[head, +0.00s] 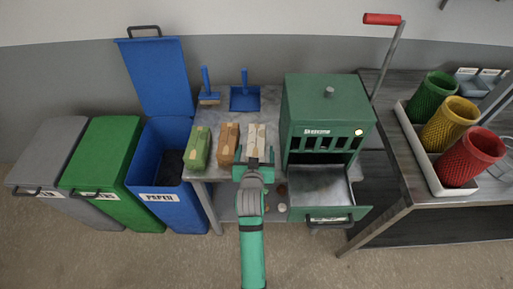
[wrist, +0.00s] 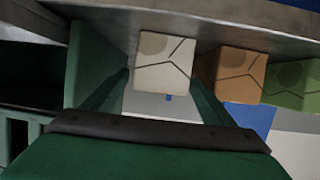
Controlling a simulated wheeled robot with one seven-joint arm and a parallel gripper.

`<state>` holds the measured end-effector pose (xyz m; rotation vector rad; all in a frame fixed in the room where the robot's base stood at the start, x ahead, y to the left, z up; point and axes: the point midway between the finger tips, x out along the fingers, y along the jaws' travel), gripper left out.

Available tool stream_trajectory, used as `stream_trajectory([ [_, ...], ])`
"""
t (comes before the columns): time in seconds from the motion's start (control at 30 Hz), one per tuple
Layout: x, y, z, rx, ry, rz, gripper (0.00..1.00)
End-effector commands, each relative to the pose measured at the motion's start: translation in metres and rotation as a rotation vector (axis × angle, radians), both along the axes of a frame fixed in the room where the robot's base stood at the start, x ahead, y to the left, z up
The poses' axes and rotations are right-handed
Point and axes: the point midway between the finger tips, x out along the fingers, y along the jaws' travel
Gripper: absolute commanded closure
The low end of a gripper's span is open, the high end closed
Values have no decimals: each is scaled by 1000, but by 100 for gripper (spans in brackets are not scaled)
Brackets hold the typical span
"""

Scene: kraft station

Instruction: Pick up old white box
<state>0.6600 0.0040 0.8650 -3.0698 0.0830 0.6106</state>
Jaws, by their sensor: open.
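The old white box (head: 256,137) stands on the grey table, at the right end of a row of three boxes. It has dark line marks. In the wrist view the white box (wrist: 163,65) lies between the two green fingers of my gripper (wrist: 160,82). My gripper (head: 254,160) is open, at the near side of the box in the head view, and hides its lower front. The fingertips show on either side of the box; I cannot tell how far they reach along it.
A brown box (head: 228,142) and a green box (head: 199,147) stand to the left. A green machine (head: 325,105) with an open drawer stands close on the right. An open blue paper bin (head: 165,203) is left of the table. A brush (head: 208,97) and dustpan (head: 245,98) are behind.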

Motion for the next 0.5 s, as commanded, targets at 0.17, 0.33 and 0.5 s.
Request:
stream_trajectory([
  [0.17, 11, -1, -5, 0, 0, 0, 22],
  [0.33, 35, -2, -14, 1, 0, 0, 22],
  [0.5, 50, -3, -21, 1, 0, -1, 22],
])
